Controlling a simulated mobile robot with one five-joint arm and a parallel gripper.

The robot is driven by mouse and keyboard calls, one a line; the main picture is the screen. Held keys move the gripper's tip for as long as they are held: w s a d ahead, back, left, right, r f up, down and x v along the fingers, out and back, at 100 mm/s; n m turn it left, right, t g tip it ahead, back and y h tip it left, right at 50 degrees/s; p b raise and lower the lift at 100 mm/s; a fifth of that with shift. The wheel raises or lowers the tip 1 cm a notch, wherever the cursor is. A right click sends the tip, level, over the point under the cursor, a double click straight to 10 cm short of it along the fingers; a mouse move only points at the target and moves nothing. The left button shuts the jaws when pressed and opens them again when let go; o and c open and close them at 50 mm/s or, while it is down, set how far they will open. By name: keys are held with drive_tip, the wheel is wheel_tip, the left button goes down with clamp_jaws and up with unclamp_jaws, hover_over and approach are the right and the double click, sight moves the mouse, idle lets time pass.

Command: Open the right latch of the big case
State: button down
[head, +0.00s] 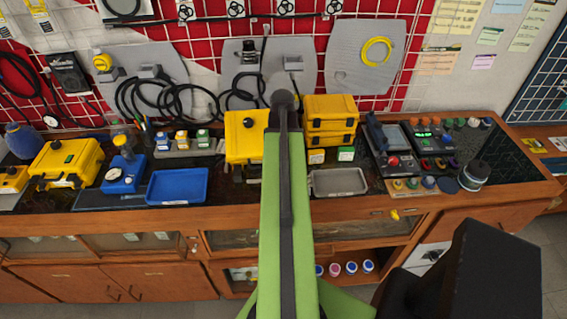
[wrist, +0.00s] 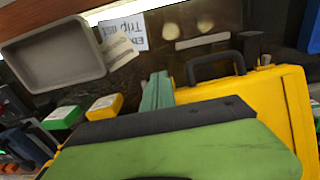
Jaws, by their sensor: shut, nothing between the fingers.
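The big case is a yellow case (head: 243,139) on the bench in the head view, partly covered by my arm. In the wrist view the yellow case (wrist: 268,105) fills the right side, its black handle (wrist: 215,66) along the upper edge. A small yellow and black piece (wrist: 265,61), perhaps a latch, shows to the right of the handle. My gripper (wrist: 158,80) is shut and empty, its tip just left of the handle by the case's edge. I cannot tell whether it touches. The latch near my fingertips is not clearly visible. My gripper is hidden in the head view.
A grey tray (head: 338,182) lies to the right of my arm, a blue tray (head: 177,186) to the left. Stacked yellow cases (head: 331,112) stand close on the right. Small yellow (wrist: 104,106) and green (wrist: 62,117) boxes sit near my gripper in the wrist view.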

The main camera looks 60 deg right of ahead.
drive_tip(key=shift+f, duration=0.15)
drive_tip(key=shift+s+a+f+b, duration=0.25)
drive_tip(key=shift+a+f+b, duration=0.05)
drive_tip(key=shift+a+b, duration=0.1)
idle(0.4)
drive_tip(key=shift+s+a+r+p, duration=0.25)
drive_tip(key=shift+a+r+p, duration=0.05)
drive_tip(key=shift+r+p, duration=0.25)
drive_tip(key=shift+s+a+r+p, duration=0.25)
drive_tip(key=shift+a+r+p, duration=0.05)
drive_tip(key=shift+r+p, duration=0.25)
wheel_tip(320, 180, up, 7)
drive_tip(key=p, duration=0.7)
drive_tip(key=shift+f, duration=0.1)
